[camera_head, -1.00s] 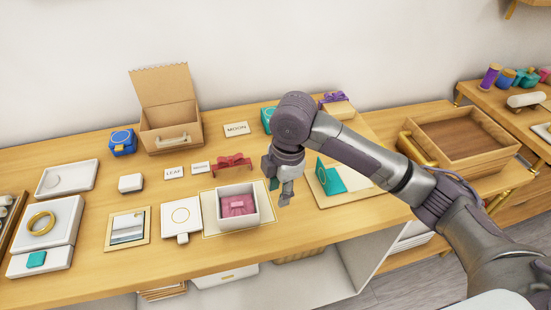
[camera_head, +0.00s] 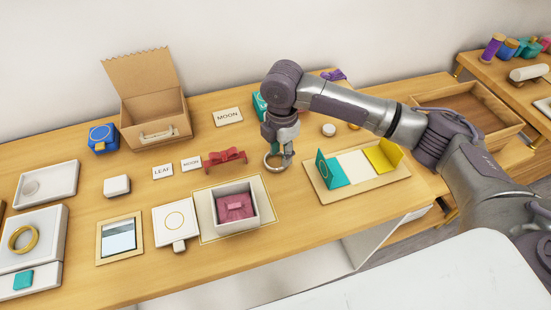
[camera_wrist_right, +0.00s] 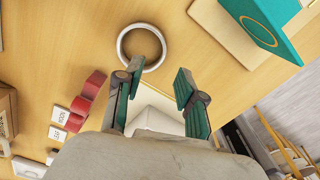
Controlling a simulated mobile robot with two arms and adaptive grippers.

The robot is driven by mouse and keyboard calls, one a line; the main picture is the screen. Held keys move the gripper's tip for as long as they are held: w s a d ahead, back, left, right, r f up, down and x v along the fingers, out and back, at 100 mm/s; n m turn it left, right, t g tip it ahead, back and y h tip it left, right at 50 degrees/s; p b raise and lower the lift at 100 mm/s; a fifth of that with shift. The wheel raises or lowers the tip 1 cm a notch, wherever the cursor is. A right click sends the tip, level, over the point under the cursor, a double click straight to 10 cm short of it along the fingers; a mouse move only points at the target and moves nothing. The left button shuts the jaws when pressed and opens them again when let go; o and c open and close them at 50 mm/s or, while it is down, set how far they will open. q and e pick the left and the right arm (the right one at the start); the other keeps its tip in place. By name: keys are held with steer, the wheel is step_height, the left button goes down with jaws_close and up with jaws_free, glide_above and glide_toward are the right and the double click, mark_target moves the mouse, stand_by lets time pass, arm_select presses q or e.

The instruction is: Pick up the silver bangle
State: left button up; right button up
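The silver bangle (camera_head: 268,162) is a plain shiny ring at my right gripper's fingers in the head view, partly covered by them. In the right wrist view the bangle (camera_wrist_right: 122,45) shows as a full ring against the wooden table, just beyond the fingertips. My right gripper (camera_head: 280,158) points down over the table. In the wrist view the right gripper (camera_wrist_right: 158,75) is open, its teal-padded fingers apart with nothing gripped. The left fingertip in that view overlaps the bangle's near rim; I cannot tell whether they touch. My left gripper is not in view.
A teal, white and yellow folder (camera_head: 354,167) stands to the right. A gold bangle (camera_head: 34,242) lies far left.

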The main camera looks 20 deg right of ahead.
mark_target(270, 169)
steer(key=shift+d+f+p, duration=0.15)
steer(key=shift+f+p, duration=0.4)
steer(key=shift+f, duration=0.35)
step_height(270, 169, down, 2)
steer(key=shift+d+f, duration=0.1)
steer(key=shift+f, duration=0.15)
steer(key=shift+f+p, duration=0.3)
steer(key=shift+f, duration=0.1)
jaws_close()
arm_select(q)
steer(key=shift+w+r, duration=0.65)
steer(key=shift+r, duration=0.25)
